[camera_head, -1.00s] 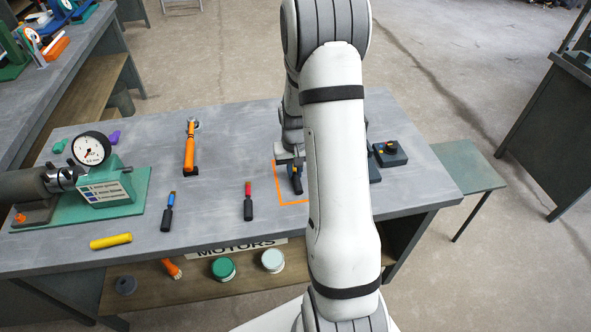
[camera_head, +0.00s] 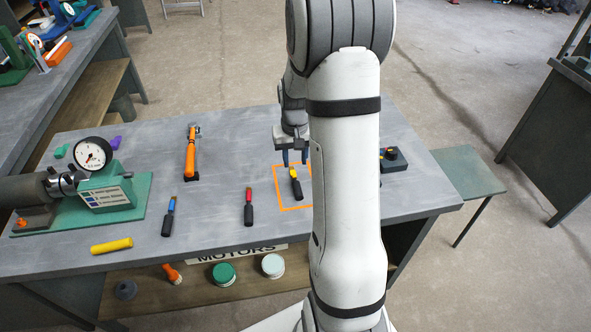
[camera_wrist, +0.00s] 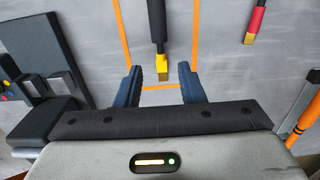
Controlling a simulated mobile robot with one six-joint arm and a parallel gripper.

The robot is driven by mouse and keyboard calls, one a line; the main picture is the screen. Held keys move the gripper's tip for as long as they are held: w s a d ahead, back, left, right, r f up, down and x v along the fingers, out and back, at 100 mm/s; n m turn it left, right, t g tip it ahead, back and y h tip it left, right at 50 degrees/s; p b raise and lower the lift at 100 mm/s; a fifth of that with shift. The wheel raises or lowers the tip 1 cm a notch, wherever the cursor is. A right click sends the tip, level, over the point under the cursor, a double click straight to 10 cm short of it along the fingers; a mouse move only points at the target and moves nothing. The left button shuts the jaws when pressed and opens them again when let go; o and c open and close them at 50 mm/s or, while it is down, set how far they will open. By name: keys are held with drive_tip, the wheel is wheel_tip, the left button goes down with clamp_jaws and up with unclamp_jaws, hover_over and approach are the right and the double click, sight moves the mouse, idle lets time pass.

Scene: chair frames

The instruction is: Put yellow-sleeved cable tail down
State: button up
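The yellow-sleeved cable tail (camera_head: 296,186) lies on the grey bench top inside the orange outlined square (camera_head: 276,192). It has a black body, a yellow sleeve and a brassy tip. In the wrist view the cable tail (camera_wrist: 157,35) points its tip toward my gripper, with the orange lines on both sides. My gripper (camera_head: 294,160) is above the bench at the far side of the square. In the wrist view its two blue fingers (camera_wrist: 158,88) are spread apart with nothing between them, and the tip lies just beyond.
A red-sleeved cable tail (camera_head: 248,207) and a blue-sleeved one (camera_head: 169,216) lie to the left. A dark box (camera_head: 393,158) stands right of my arm. The bench between the tails is clear.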

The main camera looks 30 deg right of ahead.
drive_tip(key=s+a+r+n+t, duration=0.1)
drive_tip(key=s+a+r, duration=0.2)
drive_tip(key=r, duration=0.3)
drive_tip(key=s+a+r, duration=0.3)
drive_tip(key=a+r, duration=0.1)
drive_tip(key=r, duration=0.2)
drive_tip(key=s+a+r+n, duration=0.1)
drive_tip(key=s+a, duration=0.2)
drive_tip(key=s, duration=0.3)
drive_tip(key=s+a+r+n+t, duration=0.1)
drive_tip(key=s+a+r, duration=0.1)
drive_tip(key=s+a, duration=0.2)
drive_tip(key=s, duration=0.3)
drive_tip(key=shift+s+t, duration=0.3)
drive_tip(key=shift+a+r, duration=0.1)
drive_tip(key=shift+r, duration=0.15)
